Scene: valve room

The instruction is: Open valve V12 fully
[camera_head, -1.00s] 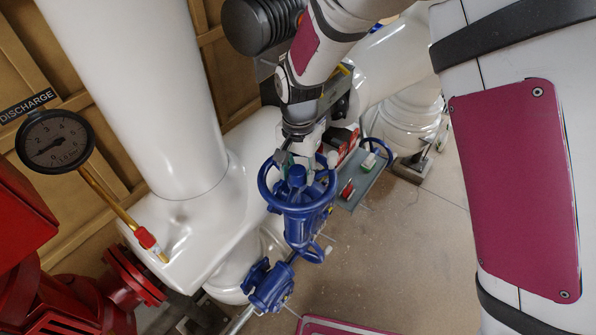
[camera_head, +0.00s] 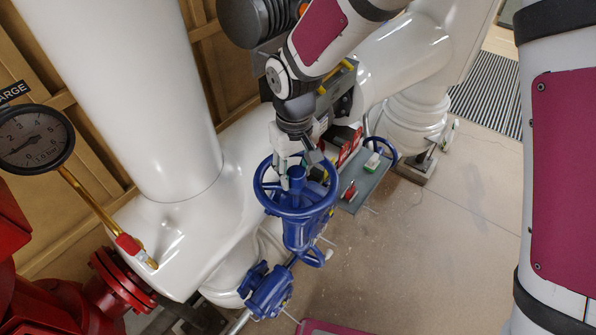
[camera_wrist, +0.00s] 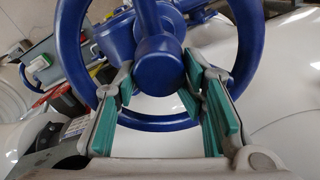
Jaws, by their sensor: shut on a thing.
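A blue valve handwheel (camera_head: 262,205) sits on a blue valve body (camera_head: 300,236) in the middle of the head view. I can read no V12 tag on it. My gripper (camera_head: 300,172) reaches down from above into the wheel, with one finger inside the rim near the hub. In the wrist view the hub (camera_wrist: 158,62) lies between the green finger pads of my gripper (camera_wrist: 158,80), and the rim (camera_wrist: 150,123) crosses below. The gripper is shut on the handwheel; the exact contact is partly hidden.
A grey panel (camera_head: 368,182) with red and green parts and another blue wheel (camera_head: 386,150) stand close at the right. A discharge gauge (camera_head: 33,140) and red flange (camera_head: 118,280) are left. Large white pipes (camera_head: 145,90) stand behind. Floor (camera_head: 440,240) is clear at the right.

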